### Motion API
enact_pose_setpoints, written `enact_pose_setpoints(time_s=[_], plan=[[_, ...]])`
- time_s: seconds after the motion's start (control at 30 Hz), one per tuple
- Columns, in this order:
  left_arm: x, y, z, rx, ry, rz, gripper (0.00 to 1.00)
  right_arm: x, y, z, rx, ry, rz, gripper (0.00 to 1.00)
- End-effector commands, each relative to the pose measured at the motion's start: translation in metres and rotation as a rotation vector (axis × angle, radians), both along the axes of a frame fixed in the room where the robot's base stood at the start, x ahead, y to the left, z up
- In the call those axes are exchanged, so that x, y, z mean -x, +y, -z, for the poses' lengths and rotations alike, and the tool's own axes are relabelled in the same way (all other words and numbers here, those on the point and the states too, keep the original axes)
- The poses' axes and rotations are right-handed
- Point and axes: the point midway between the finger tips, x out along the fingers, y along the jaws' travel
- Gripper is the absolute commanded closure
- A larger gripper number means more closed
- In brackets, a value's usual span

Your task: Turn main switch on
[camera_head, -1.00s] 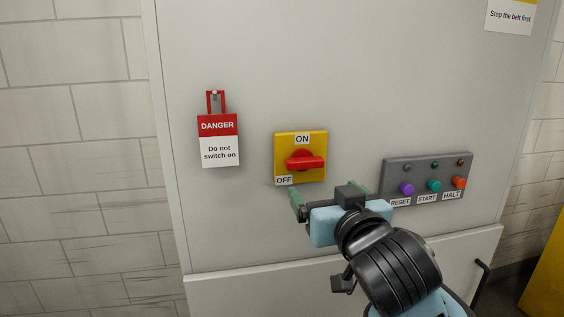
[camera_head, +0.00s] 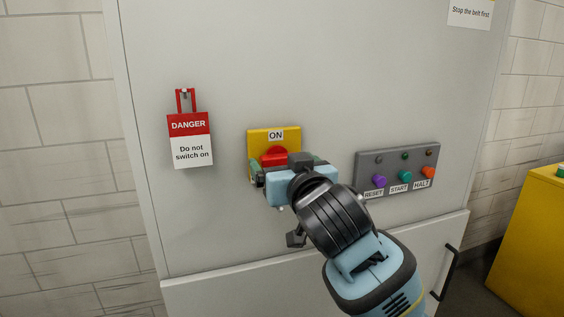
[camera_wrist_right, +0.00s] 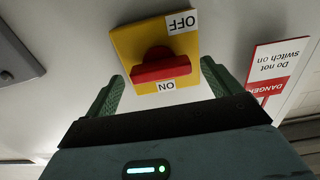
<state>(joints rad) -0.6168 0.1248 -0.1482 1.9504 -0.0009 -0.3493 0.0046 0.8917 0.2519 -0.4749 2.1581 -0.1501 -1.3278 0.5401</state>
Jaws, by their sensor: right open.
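The main switch is a yellow plate (camera_head: 258,138) with a red rotary handle (camera_head: 274,158) on the grey cabinet front. ON is printed at its top; the OFF label is hidden by my gripper in the head view but shows in the right wrist view. The handle lies crosswise, not up toward ON. My right gripper (camera_head: 286,170) is open and empty right in front of the switch. In the right wrist view, its green fingers (camera_wrist_right: 161,76) stand either side of the red handle (camera_wrist_right: 160,66), with gaps between. My left gripper is not in view.
A red and white DANGER "Do not switch on" tag (camera_head: 190,140) hangs left of the switch. A grey button box (camera_head: 397,168) with RESET, START and HALT buttons is to the right. A yellow cabinet (camera_head: 530,235) stands at far right.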

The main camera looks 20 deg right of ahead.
Motion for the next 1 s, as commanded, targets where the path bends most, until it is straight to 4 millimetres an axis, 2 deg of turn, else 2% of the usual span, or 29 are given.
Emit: enact_pose_setpoints(time_s=[0.2,0.47,0.8,1.0], plan=[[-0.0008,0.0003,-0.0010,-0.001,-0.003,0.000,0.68,-0.0116,0.0004,-0.0004,0.001,0.000,0.000,0.10],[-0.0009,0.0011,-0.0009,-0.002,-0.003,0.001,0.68,-0.0123,0.0005,-0.0002,0.000,0.000,-0.001,0.10],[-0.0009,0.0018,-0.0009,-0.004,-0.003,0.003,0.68,-0.0121,0.0005,-0.0001,0.000,0.000,-0.001,0.54],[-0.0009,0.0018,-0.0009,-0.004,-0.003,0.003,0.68,-0.0121,0.0005,-0.0001,0.011,0.000,0.000,0.55]])
